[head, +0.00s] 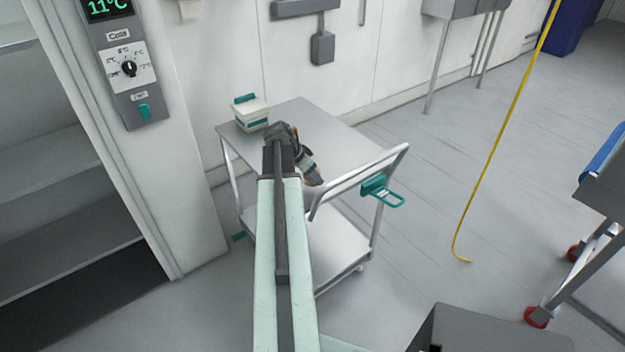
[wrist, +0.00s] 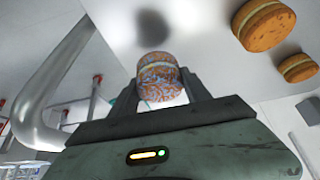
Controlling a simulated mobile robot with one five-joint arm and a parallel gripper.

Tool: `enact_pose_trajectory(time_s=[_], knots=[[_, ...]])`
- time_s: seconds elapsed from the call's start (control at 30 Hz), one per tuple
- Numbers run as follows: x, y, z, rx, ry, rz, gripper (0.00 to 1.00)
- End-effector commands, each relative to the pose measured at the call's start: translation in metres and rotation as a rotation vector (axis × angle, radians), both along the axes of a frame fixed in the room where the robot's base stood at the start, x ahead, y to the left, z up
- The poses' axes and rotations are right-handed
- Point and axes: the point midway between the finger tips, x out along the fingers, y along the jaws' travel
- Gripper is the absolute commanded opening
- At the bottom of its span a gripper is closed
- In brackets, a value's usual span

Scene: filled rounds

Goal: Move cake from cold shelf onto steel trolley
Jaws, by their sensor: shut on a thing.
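My gripper (wrist: 157,88) is shut on a small round cake (wrist: 160,76) with a speckled side and a pale filling band. In the head view my gripper (head: 310,172) is over the steel trolley (head: 345,145), close to its push handle. The held cake is hardly visible there. In the wrist view, two golden filled rounds, one nearer (wrist: 264,24) and one at the right edge (wrist: 299,67), rest on a pale surface. A dark shadow lies beyond the held cake. The cold shelf (head: 60,165) at the left looks bare where visible.
A white and teal tub (head: 251,112) stands at the trolley's far left corner. The trolley's raised handle (head: 360,180) carries a teal bracket (head: 381,191). A yellow hose (head: 500,140) hangs to the floor. The trolley top's right part looks clear.

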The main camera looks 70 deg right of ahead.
Motion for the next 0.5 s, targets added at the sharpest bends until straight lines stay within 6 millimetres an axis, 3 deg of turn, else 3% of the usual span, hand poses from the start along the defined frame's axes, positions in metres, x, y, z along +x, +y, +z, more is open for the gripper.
enact_pose_trajectory(time_s=[0.1,0.17,0.5], knots=[[0.000,-0.001,-0.030,0.000,0.000,0.000,0.38],[0.000,-0.001,-0.038,0.000,0.000,0.000,0.38],[0.001,0.000,-0.038,0.000,0.000,0.000,0.38]])
